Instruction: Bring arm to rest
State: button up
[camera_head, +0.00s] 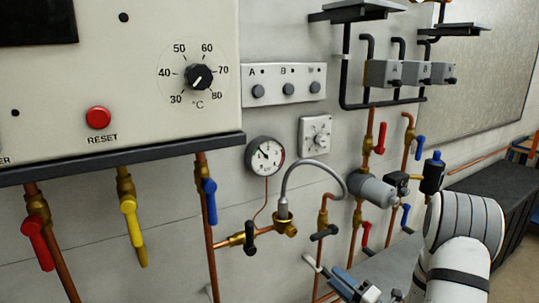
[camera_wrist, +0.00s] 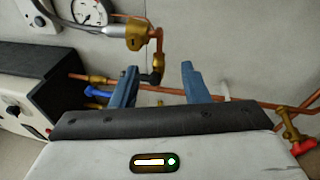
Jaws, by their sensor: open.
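My gripper (camera_head: 352,286) is at the bottom edge of the head view, right of centre, with its blue-grey fingers partly cut off by the frame. My white and grey arm comes in from the lower right. In the wrist view my gripper (camera_wrist: 159,72) shows two blue-grey fingers spread apart. A black valve handle (camera_wrist: 153,76) on the copper and brass pipework appears between them, nearer the left finger. Nothing is held. I cannot tell how far the fingertips are from the pipes.
The boiler panel (camera_head: 130,85) with its red reset button (camera_head: 98,117) fills the upper left. Valved copper pipes (camera_head: 209,245), a pressure gauge (camera_head: 264,156) and a grey braided hose (camera_head: 318,163) stand along the wall. A dark bench (camera_head: 490,185) is at the right.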

jog(key=s+a+r+n+g, duration=0.4)
jog(key=s+a+n+g, duration=0.35)
jog(key=n, duration=0.35)
jog(key=s+a+r+n+g, duration=0.3)
jog(key=s+a+n+g, duration=0.4)
jog(key=n, duration=0.5)
jog(key=s+d+n+g+h, duration=0.3)
jog(key=s+n+h, duration=0.2)
jog(key=s+n, duration=0.35)
jog(key=s+d+r+n+t+h, duration=0.1)
jog(key=d+r+n+t+h, duration=0.3)
jog(key=d+n+h, duration=0.3)
jog(key=shift+s+d+n+t+h, duration=0.25)
jog(key=shift+n+t+h, duration=0.15)
jog(key=shift+n, duration=2.45)
